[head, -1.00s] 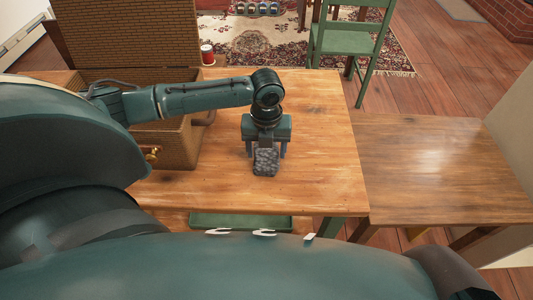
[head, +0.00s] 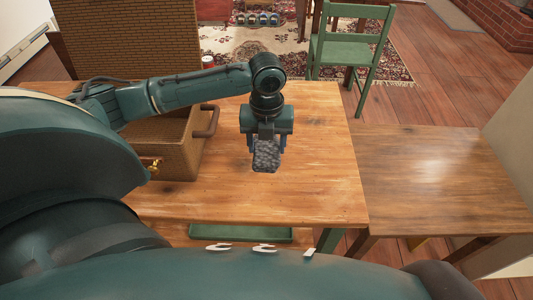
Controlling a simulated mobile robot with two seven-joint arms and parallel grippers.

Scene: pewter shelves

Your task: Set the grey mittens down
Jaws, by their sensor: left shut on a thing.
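The grey mittens (head: 266,155) show in the head view as a speckled grey bundle over the middle of the wooden table (head: 310,190). My left gripper (head: 267,142) points down and is shut on them, with a finger on each side. The mittens hang below the fingers. I cannot tell whether their lower end touches the tabletop. My right gripper is not in view.
An open wicker basket (head: 180,160) with a raised lid stands at the table's left, partly behind my arm. A red can (head: 208,62) is beyond it. A lower wooden table (head: 440,175) at right is bare. A green chair (head: 345,45) stands behind.

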